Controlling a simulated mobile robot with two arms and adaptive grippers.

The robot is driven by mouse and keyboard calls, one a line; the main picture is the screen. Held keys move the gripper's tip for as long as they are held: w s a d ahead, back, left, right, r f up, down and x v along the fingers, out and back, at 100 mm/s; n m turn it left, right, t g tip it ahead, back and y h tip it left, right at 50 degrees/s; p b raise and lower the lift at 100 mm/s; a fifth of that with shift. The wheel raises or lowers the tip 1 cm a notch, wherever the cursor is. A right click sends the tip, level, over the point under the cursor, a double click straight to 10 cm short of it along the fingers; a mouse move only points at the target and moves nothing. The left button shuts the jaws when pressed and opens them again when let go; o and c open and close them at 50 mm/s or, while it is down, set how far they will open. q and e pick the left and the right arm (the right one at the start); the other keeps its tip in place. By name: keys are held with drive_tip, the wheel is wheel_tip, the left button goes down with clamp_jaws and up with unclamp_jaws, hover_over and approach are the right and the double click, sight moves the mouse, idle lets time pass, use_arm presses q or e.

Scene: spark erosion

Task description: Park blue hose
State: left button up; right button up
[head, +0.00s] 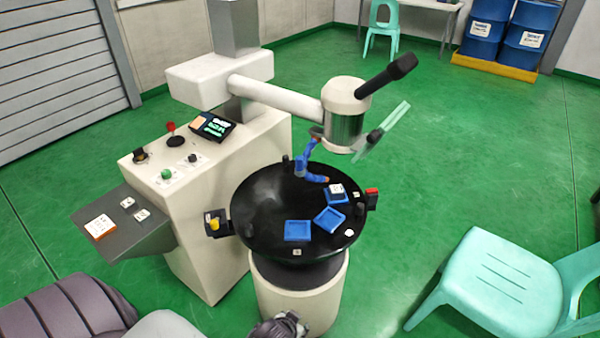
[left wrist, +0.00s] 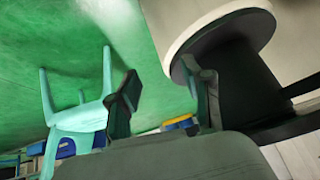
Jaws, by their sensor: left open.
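The blue hose (head: 301,164) is a short jointed blue piece with orange-brown ends. In the head view it curves from below the silver-and-cream machine head (head: 343,122) down over the back of the round black table (head: 262,215). I cannot tell what holds its upper end. My left gripper (head: 290,322) shows partly at the bottom edge, in front of the cream pedestal and away from the hose. In the left wrist view, my left gripper (left wrist: 165,92) has its fingers apart with nothing between them. The hose is not visible there. My right gripper is out of view.
Blue trays (head: 297,231) lie on the table, one under a white block (head: 336,188). A yellow-knobbed bracket (head: 215,223) and a red-topped part (head: 372,194) sit at its rim. A teal chair (head: 490,283) stands right. A control console (head: 210,175) stands left. Green floor is free behind.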

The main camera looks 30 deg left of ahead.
use_arm(q)
drive_tip(key=w+a+r+n+t+y, duration=0.1)
drive_tip(key=w+r, duration=0.2)
drive_tip(key=r, duration=0.1)
drive_tip(key=w+a+r+t+b, duration=0.1)
drive_tip(key=w+a+r+t, duration=0.1)
drive_tip(key=w+r, duration=0.2)
drive_tip(key=w+a+r+n+t+y+b, duration=0.1)
drive_tip(key=w+a+r, duration=0.1)
drive_tip(key=r, duration=0.4)
drive_tip(key=shift+w+a+n+t+y, duration=0.3)
drive_tip(key=shift+w+t, duration=0.1)
drive_tip(key=shift+w, duration=0.3)
drive_tip(key=n+t+y+b, duration=0.2)
drive_tip(key=n+t+y, duration=0.1)
drive_tip(key=t+y, duration=0.15)
approach(298, 162)
drive_tip(key=s, duration=0.2)
drive_tip(key=shift+h, duration=0.45)
drive_tip(key=x, duration=0.8)
drive_tip(key=p+x, duration=0.1)
drive_tip(key=x, duration=0.4)
drive_tip(key=shift+w+d, duration=0.2)
drive_tip(key=shift+d, duration=0.05)
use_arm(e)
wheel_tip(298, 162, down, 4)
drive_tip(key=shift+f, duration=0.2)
